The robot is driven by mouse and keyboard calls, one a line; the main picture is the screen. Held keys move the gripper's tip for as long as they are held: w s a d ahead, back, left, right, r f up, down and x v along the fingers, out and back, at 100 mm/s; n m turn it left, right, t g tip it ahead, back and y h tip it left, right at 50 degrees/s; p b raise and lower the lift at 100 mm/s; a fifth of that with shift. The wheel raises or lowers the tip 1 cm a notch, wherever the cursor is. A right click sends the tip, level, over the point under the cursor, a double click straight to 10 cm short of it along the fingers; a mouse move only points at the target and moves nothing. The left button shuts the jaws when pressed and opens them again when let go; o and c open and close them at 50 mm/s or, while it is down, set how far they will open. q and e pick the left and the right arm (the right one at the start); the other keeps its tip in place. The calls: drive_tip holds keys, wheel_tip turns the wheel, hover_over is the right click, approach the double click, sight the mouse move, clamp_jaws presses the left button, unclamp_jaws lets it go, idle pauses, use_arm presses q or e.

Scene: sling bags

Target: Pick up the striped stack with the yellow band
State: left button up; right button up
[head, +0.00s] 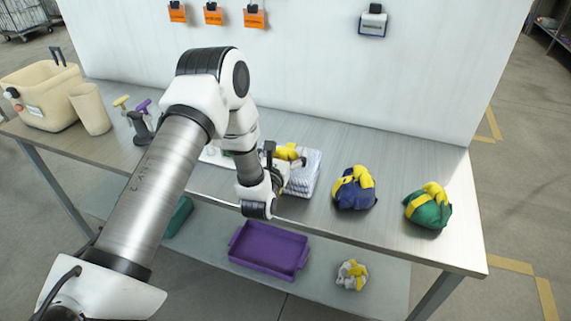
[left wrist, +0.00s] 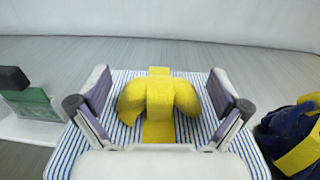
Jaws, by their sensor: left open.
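The striped stack (head: 303,178) lies on the metal table, white with blue stripes, with a yellow band (head: 288,153) knotted on top. In the left wrist view the striped stack (left wrist: 60,150) fills the lower middle, and its yellow band (left wrist: 158,103) stands up as a bow between my fingers. My left gripper (left wrist: 158,105) is open, with one finger on each side of the yellow bow and a gap to it on both sides. In the head view my left gripper (head: 283,160) is at the stack, partly hiding it. My right gripper is not in view.
A blue bundle with a yellow band (head: 353,190) sits right of the stack, and a green one (head: 428,208) beyond it. A white tray with a green item (left wrist: 32,108) is close on the left. A cream bin (head: 42,98) stands far left. A wall rises behind.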

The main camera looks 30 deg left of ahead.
use_arm(q)
drive_tip(key=shift+s, duration=0.1)
drive_tip(key=shift+s+r, duration=0.2)
drive_tip(key=shift+r, duration=0.05)
drive_tip(key=c, duration=0.5)
drive_tip(key=shift+s+d, duration=0.1)
drive_tip(key=c, duration=1.4)
drive_tip(key=shift+o, duration=0.2)
drive_tip(key=shift+r, duration=0.1)
